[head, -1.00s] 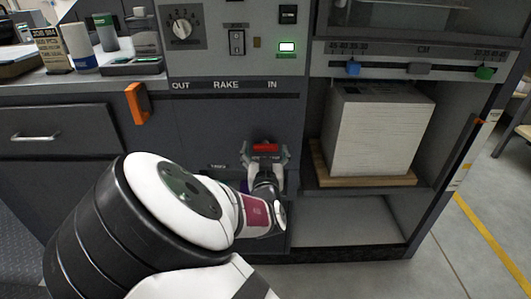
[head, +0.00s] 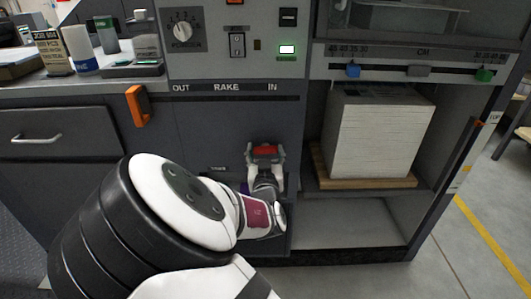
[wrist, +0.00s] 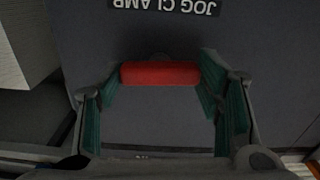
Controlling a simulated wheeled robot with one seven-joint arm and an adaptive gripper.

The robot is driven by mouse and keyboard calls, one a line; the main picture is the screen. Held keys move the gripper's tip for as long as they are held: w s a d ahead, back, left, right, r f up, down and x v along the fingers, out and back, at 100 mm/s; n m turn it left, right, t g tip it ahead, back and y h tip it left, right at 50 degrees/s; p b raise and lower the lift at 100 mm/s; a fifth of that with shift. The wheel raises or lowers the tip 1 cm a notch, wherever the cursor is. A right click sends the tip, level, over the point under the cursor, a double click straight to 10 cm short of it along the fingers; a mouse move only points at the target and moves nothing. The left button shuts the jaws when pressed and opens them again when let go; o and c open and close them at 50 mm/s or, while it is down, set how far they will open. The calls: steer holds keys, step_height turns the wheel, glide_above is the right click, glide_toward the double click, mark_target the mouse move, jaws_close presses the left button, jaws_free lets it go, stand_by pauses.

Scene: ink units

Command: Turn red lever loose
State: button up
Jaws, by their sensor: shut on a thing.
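The red lever (head: 265,151) is on the dark lower front of the machine, below the RAKE slot. In the wrist view its red grip (wrist: 160,73) lies crosswise under a label reading JOG CLAMP. My gripper (head: 265,155) is at the lever, its fingers on the two ends of the red grip. In the wrist view the green-padded fingertips of my gripper (wrist: 160,80) flank the red grip left and right, shut on it. The lever's mount is mostly hidden behind the grip and my gripper.
To the right, a paper stack (head: 378,135) stands on a wooden board (head: 365,181) in an open bay. An orange handle (head: 137,105) sticks out at left. A panel with a knob (head: 182,30) is above. The lower bay is empty.

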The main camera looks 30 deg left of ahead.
steer(key=n, duration=0.4)
steer(key=n+p, duration=0.1)
steer(key=n, duration=0.3)
steer(key=shift+n, duration=0.3)
steer(key=n+p, duration=0.1)
steer(key=n, duration=0.3)
steer(key=shift+a+n, duration=0.1)
steer(key=shift+n, duration=0.2)
steer(key=shift+f+n+p, duration=0.1)
steer(key=shift+n+p, duration=0.35)
steer(key=shift+n, duration=1.55)
steer(key=o, duration=1.2)
steer(key=shift+c, duration=0.2)
